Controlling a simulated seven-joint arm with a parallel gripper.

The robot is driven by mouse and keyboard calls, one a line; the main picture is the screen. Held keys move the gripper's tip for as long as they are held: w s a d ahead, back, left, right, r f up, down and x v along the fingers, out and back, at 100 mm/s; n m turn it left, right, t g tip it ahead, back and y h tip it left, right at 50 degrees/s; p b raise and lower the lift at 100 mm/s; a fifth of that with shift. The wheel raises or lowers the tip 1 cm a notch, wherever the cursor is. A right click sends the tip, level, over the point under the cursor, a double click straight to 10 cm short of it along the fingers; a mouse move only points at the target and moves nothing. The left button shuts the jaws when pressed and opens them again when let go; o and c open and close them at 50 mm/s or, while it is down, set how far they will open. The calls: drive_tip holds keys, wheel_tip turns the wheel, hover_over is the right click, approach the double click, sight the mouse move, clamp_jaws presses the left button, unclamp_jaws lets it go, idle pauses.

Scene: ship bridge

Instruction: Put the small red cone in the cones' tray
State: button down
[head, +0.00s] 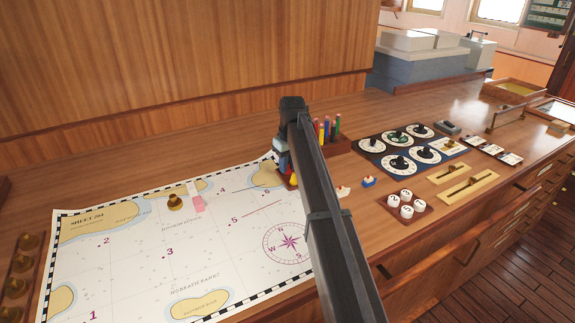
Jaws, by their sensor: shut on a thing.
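My gripper (281,155) is at the far right corner of the chart, pointing down, largely hidden behind my own dark arm. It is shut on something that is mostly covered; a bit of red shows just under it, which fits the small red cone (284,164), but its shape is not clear. Right below and beside the gripper is a low brown tray (292,184) with blue and red pieces showing, apparently the cones' tray; the arm hides much of it. I cannot tell whether the held thing touches the tray.
A rack (340,147) with several coloured upright pieces stands behind the arm.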

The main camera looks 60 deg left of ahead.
drive_tip(key=shift+f, duration=0.3)
drive_tip(key=c, duration=1)
unclamp_jaws()
drive_tip(key=shift+o, duration=0.2)
drive_tip(key=shift+r, duration=0.15)
wheel_tip(320, 180, up, 12)
drive_tip(key=d, duration=0.1)
drive_tip(key=shift+d, duration=0.25)
drive_tip(key=shift+w, duration=0.1)
